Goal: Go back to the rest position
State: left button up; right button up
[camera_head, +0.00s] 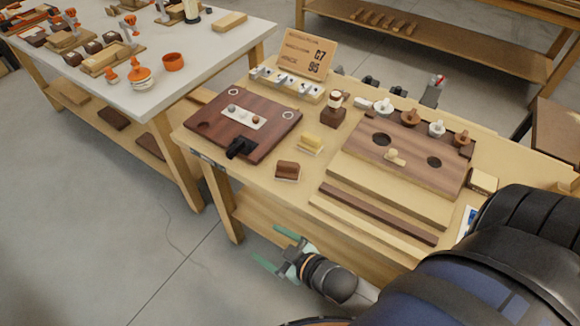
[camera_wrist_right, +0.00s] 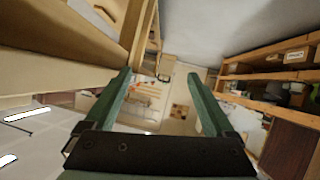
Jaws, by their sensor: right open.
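My right gripper (camera_head: 274,248) shows in the head view below the front edge of the wooden bench (camera_head: 266,172). Its two green fingers are apart, with nothing between them. In the right wrist view my right gripper (camera_wrist_right: 159,78) also shows both green fingers spread wide and empty. The gripper is outside the bench top, in front of its front-left part. My left gripper is not in view.
The bench holds a dark wooden board (camera_head: 275,127) with a black clamp, a brown panel (camera_head: 358,157) with two holes, and several small parts. A white-topped table (camera_head: 160,93) stands at the left. Open floor (camera_head: 120,250) lies at the lower left.

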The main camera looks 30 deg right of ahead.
jog(key=s+f+m+g, duration=0.2)
jog(key=s+f+g, duration=0.1)
jog(key=s+f, duration=0.2)
jog(key=shift+s+d+m+h, duration=0.3)
jog(key=shift+s+d+m, duration=0.1)
jog(key=shift+s, duration=0.6)
notch_tip(320, 180, up, 2)
jog(key=p, duration=0.2)
jog(key=shift+r+p, duration=0.25)
jog(key=shift+p, duration=0.05)
